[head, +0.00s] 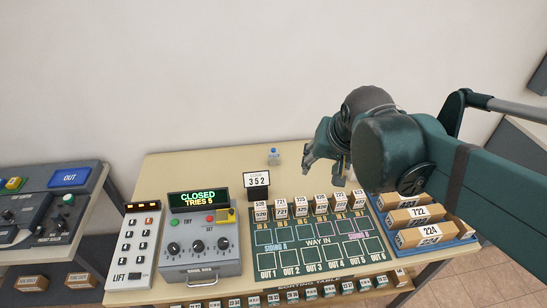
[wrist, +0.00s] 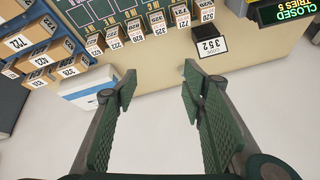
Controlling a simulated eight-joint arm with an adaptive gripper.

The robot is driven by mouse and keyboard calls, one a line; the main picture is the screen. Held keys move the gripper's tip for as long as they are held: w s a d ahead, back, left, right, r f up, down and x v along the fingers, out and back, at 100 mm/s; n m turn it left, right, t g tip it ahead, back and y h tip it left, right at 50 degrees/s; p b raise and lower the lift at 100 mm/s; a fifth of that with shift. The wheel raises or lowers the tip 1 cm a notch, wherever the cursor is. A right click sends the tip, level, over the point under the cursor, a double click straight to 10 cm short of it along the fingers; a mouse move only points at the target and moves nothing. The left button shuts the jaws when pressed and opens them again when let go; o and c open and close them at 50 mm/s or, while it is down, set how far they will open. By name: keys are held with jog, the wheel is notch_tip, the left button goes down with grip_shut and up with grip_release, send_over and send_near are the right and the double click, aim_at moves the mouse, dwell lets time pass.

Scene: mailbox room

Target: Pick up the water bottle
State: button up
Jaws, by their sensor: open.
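I cannot make out the bottle in the wrist view.
A card sign reading 352 (head: 257,180) stands in front of the bottle. A grey device with a CLOSED display (head: 198,199) is front left. A blue tray (head: 467,229) holds larger boxes at right.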

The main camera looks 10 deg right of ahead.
jog(key=w+a+m+g, duration=0.1)
jog(key=w+a+m, duration=0.15)
jog(key=w, duration=0.75)
jog(key=m+g+p, duration=0.3)
jog(key=m+g, duration=0.2)
jog(key=m, duration=0.7)
send_near(273, 149)
jog(key=f, duration=0.6)
jog(key=shift+s, duration=0.25)
jog(key=shift+w+a+f, duration=0.1)
jog(key=shift+f, duration=0.35)
jog(key=shift+f, duration=0.1)
jog(key=shift+f, duration=1.15)
jog(key=shift+f, duration=0.15)
